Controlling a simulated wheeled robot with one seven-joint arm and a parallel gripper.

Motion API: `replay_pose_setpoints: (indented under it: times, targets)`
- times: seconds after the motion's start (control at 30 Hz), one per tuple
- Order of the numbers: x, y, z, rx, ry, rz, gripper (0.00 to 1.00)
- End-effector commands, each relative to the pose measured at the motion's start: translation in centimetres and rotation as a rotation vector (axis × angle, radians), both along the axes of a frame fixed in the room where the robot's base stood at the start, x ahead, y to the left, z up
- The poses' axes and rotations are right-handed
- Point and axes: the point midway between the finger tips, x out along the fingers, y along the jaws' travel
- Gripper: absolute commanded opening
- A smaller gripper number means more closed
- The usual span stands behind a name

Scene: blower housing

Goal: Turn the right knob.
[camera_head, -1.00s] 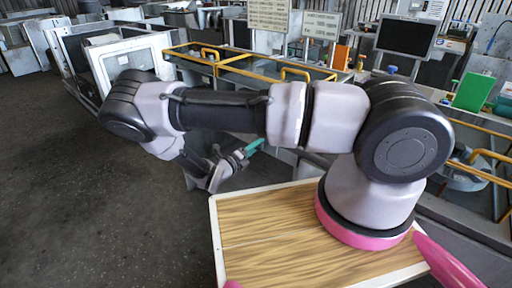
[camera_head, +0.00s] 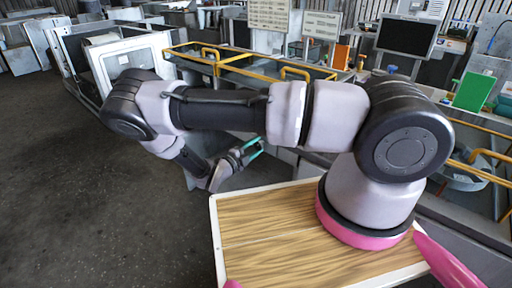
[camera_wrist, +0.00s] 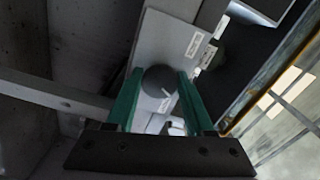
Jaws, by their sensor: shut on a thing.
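A dark round knob (camera_wrist: 158,81) with a short pale mark sits on a light grey panel (camera_wrist: 172,45) in the wrist view. My gripper (camera_wrist: 160,76) has its two green fingers on either side of this knob and is shut on it. In the head view my gripper (camera_head: 253,148) is low at the side of the grey machine, and the knob cannot be made out there. Only this one knob is clear, so I cannot tell from the pictures whether it is the right one.
White labels (camera_wrist: 194,45) are on the panel beside the knob. A yellow-edged frame (camera_wrist: 240,115) runs along the right of the wrist view. In the head view, yellow rails (camera_head: 250,68) top the machine behind my arm. Open dark floor (camera_head: 80,180) lies to the left.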

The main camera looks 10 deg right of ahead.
Motion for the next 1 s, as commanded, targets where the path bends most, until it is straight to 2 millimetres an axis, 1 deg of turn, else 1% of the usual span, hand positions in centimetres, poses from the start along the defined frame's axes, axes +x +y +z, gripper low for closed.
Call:
replay_pose_setpoints:
  times: [0.57, 0.6, 0.63, 0.67, 1.0]
  targets:
    - [-0.04, 0.18, -0.14, -0.016, 0.028, 0.003, 0.00]
    - [-0.04, 0.18, -0.15, -0.016, 0.028, 0.003, 0.65]
    - [-0.05, 0.17, -0.15, -0.016, 0.028, 0.003, 0.76]
    - [-0.04, 0.15, -0.14, -0.016, 0.028, 0.003, 0.83]
    - [-0.11, 0.23, -0.06, -0.017, 0.026, 0.002, 0.83]
